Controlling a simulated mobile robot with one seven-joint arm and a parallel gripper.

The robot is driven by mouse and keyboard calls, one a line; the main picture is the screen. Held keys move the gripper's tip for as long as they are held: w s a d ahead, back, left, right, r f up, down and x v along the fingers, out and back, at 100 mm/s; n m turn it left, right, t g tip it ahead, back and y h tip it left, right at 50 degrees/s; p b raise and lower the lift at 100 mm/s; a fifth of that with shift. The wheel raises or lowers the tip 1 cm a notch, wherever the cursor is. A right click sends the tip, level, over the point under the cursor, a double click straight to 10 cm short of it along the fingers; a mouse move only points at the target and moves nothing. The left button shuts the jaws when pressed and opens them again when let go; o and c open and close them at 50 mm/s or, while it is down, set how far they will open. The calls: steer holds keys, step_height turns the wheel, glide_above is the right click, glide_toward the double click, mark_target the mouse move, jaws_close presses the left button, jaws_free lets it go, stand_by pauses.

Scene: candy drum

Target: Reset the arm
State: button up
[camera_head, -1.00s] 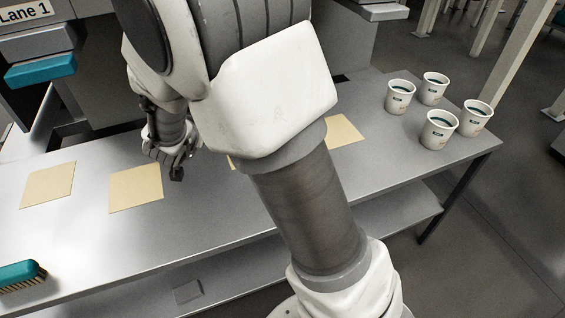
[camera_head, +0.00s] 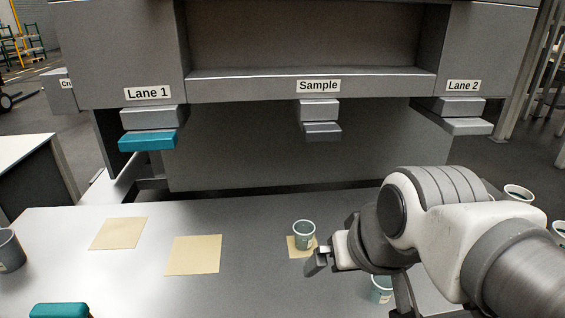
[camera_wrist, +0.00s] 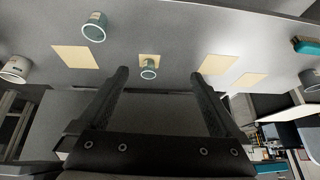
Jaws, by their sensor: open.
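My gripper (camera_head: 318,260) is at the right-centre in the head view, low over the table, with my arm coming in from the right. In the wrist view its two fingers (camera_wrist: 159,74) are spread apart with nothing between them. A small green-grey cup (camera_head: 304,228) stands upright on a tan mat (camera_head: 292,252) just beyond the gripper. It also shows in the wrist view (camera_wrist: 149,70), past the fingertips. A second cup (camera_head: 381,291) is partly hidden by my arm.
The machine bears Lane 1 (camera_head: 147,93), Sample (camera_head: 318,86) and Lane 2 (camera_head: 463,86) labels above its outlets. Two bare tan mats (camera_head: 118,233) (camera_head: 194,255) lie left. A grey cup (camera_head: 8,252), teal brush (camera_head: 60,310) and white cups (camera_head: 518,193) are near the edges.

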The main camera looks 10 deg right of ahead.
steer(key=shift+s+d+f+h, duration=0.1)
steer(key=shift+s+d+h, duration=0.05)
steer(key=shift+s+d, duration=0.35)
steer(key=shift+s+d+f+h, duration=0.15)
steer(key=shift+s+d, duration=0.1)
steer(key=shift+s, duration=0.3)
steer(key=shift+r, duration=0.2)
step_height(320, 180, up, 12)
steer(key=p, duration=1.2)
